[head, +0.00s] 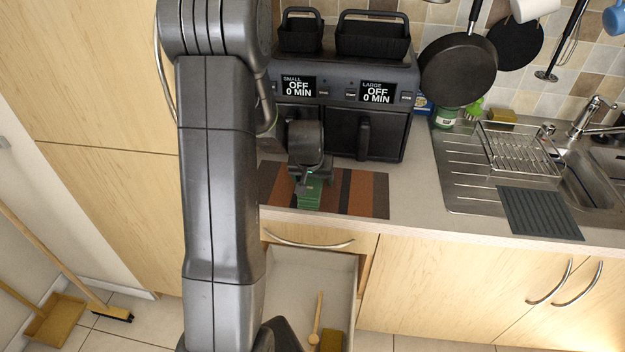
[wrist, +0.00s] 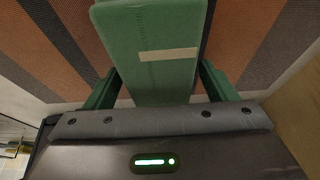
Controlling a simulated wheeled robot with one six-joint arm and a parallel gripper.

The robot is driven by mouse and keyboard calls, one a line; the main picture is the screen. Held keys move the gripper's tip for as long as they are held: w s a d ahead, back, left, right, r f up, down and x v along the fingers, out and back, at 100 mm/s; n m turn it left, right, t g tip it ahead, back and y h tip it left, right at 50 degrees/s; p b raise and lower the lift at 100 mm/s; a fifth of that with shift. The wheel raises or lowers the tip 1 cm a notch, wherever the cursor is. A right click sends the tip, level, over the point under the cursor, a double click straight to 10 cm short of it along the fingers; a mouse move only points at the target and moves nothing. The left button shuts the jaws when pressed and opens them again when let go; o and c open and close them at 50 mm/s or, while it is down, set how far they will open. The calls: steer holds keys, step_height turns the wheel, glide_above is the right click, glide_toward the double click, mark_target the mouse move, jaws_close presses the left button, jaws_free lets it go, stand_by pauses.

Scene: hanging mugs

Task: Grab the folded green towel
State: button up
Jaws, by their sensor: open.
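The folded green towel (head: 309,196) lies on a striped mat (head: 367,195) on the counter, in front of the double air fryer. In the wrist view the towel (wrist: 150,28) fills the top middle, with a pale strip across it. My gripper (head: 307,178) is over the towel in the head view. In the wrist view my gripper (wrist: 159,72) is open, with one green finger on each side of the towel. Whether the fingers touch the towel, I cannot tell. My gripper hides the far part of the towel in the head view.
The air fryer (head: 343,95) stands close behind. A drawer (head: 283,275) below the counter is open, with a wooden spoon (head: 316,318) inside. A dish rack (head: 519,150) and sink (head: 590,185) are at the right. Pans (head: 458,69) hang on the wall.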

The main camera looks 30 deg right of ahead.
steer(key=c, duration=1.1)
